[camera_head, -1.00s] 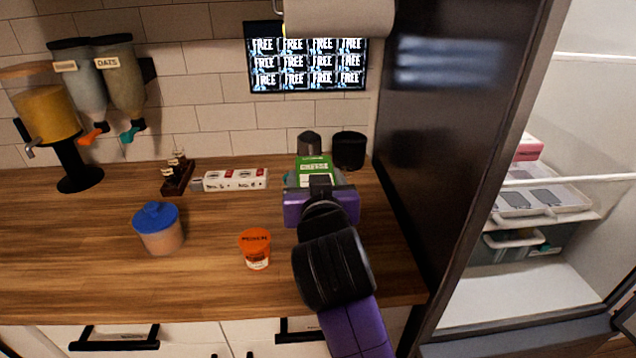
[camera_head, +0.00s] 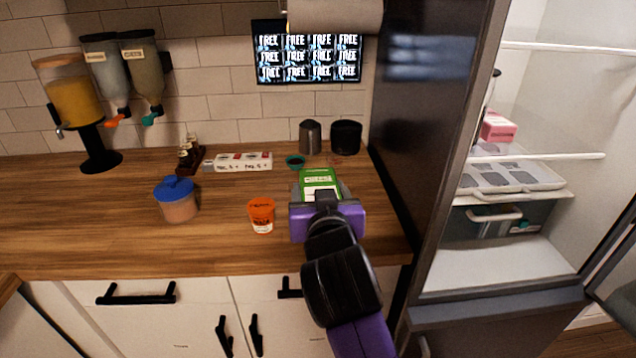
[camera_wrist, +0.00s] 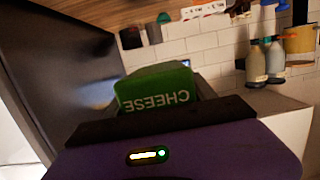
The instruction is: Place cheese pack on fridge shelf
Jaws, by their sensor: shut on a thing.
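The cheese pack (camera_head: 320,183) is green with a white label, and in the wrist view its green face (camera_wrist: 160,90) reads "CHEESE". My purple gripper (camera_head: 326,208) is shut on it and holds it near the right end of the wooden counter. The fingers are mostly hidden behind the gripper body.
The fridge floor (camera_head: 490,268) looks clear. An orange cup (camera_head: 261,214) and a blue-lidded jar (camera_head: 177,200) stand left of my gripper. The dark fridge side (camera_head: 425,110) rises close on the right.

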